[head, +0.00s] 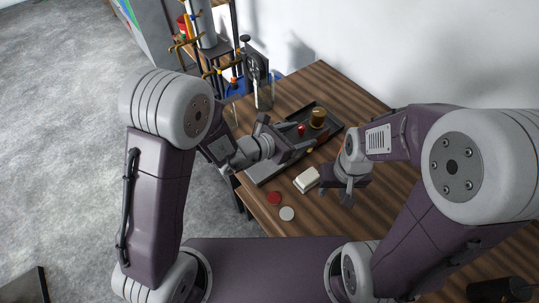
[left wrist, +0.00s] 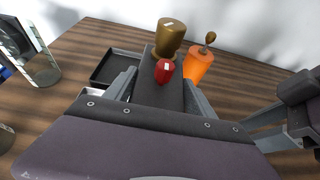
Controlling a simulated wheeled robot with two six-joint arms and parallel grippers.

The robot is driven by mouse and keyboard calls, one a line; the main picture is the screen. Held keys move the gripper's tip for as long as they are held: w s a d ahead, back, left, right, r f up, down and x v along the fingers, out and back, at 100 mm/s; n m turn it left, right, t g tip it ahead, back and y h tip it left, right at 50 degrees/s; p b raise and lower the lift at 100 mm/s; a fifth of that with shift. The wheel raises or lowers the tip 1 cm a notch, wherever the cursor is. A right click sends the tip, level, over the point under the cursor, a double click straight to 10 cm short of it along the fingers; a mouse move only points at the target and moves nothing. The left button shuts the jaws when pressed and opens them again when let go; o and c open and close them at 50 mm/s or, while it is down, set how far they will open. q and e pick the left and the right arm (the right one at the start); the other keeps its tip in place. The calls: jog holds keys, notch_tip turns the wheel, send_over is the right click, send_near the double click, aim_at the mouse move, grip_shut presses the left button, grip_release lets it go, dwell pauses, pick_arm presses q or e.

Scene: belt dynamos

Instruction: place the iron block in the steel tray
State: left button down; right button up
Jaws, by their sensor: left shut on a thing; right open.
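My left gripper (head: 287,151) is over the trays on the table. In the left wrist view its fingers (left wrist: 158,95) are shut on a dark grey block, which I take for the iron block (left wrist: 152,88). In the head view my gripper mostly hides the block. A light grey tray, apparently the steel tray (head: 262,178), lies under and beside my left gripper, largely covered by it; a pale rim (left wrist: 93,92) shows in the left wrist view. Whether the block touches a tray I cannot tell. My right gripper (head: 347,191) is open and empty above the table, right of a white block.
A black tray (head: 332,132) lies behind, with a brass cylinder (head: 318,118) and a small red piece (head: 301,128) near it. An orange piece (left wrist: 201,68) shows in the wrist view. The white block (head: 307,180), red disc (head: 274,198) and white disc (head: 287,214) lie in front.

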pick_arm(q)
jog(key=shift+s+d+r, duration=0.2)
jog(key=shift+d+r, duration=0.1)
jog(key=shift+d, duration=0.2)
jog(key=w+a+f+p, duration=0.1)
jog(key=a+f, duration=0.2)
jog(key=w+a+f, duration=0.2)
jog(key=a+f, duration=0.2)
jog(key=w+a+f+p, duration=0.1)
jog(key=w+a+f, duration=0.1)
jog(key=a+f, duration=0.1)
jog(key=shift+a+f+p, duration=0.25)
jog(key=shift+a+p, duration=0.05)
jog(key=shift+a, duration=0.05)
jog(key=shift+w+f, duration=0.1)
jog(key=shift+f, duration=0.25)
